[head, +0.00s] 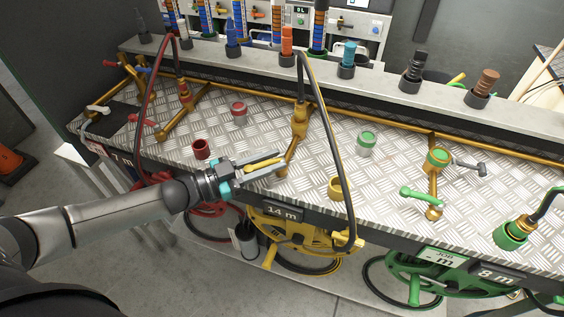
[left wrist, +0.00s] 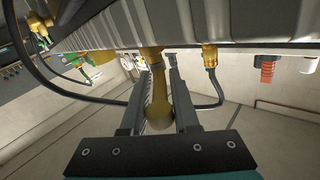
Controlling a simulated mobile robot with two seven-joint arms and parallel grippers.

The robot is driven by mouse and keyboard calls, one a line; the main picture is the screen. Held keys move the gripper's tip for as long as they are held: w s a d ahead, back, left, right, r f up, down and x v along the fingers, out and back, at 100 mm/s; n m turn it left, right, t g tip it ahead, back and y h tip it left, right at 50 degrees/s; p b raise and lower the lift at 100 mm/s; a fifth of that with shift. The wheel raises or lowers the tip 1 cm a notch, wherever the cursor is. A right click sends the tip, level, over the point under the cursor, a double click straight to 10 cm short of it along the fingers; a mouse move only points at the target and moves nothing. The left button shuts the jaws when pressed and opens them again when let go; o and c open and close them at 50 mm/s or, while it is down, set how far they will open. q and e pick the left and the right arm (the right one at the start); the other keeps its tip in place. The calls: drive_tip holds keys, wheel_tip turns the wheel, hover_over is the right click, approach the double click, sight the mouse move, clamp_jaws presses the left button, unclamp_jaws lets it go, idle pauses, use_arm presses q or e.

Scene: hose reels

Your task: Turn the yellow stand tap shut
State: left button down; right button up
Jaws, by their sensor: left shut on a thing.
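The yellow stand tap (head: 299,122) stands near the middle of the metal-plated bench, with a black hose with a yellow end looping from its top. Its yellow lever (head: 262,162) points left, towards my arm. My left gripper (head: 278,165) is shut on this lever, with one finger on each side. In the left wrist view the lever's rounded end (left wrist: 159,118) lies between the two fingers of my left gripper (left wrist: 161,72). The fingers partly hide the lever and the tap's lower part in the head view. My right gripper is not in view.
A yellow hose reel (head: 290,232) hangs below the bench's front edge. A green-handled tap (head: 437,160) stands to the right.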

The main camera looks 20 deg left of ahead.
use_arm(q)
drive_tip(key=shift+a, duration=0.1)
idle(0.4)
drive_tip(key=c, duration=0.8)
unclamp_jaws()
drive_tip(key=shift+c, duration=0.2)
drive_tip(key=p+v, duration=0.1)
drive_tip(key=v, duration=1.4)
drive_tip(key=shift+a, duration=0.2)
